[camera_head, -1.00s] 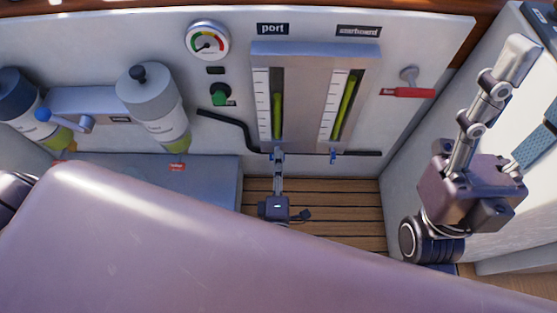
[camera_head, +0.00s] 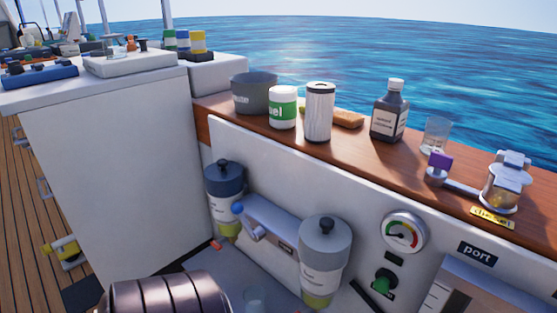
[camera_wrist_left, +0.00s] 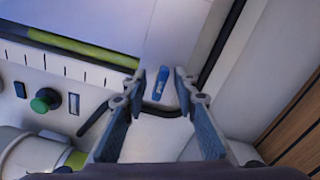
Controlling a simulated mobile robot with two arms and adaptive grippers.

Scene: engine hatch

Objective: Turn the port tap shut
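The port tap (camera_wrist_left: 160,83) has a small blue handle with a light label and sits by a black pipe in the left wrist view. My left gripper (camera_wrist_left: 161,95) is open, with one finger on each side of the handle in that picture. Gaps show between the handle and both fingers. Whether the handle is within the fingers' depth is hard to tell. The port sight glass (camera_wrist_left: 80,46), with yellow-green liquid, is at upper left. In the head view only the port label (camera_head: 478,253) and the top of the gauge panel show. My right gripper is not in view.
Near the gauge panel are a green knob (camera_head: 384,283), a round dial (camera_head: 403,232) and two filter canisters (camera_head: 325,258). A black pipe (camera_wrist_left: 98,117) runs beside the tap. Bottles and cans, including a dark bottle (camera_head: 390,110), stand on the wooden ledge above.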

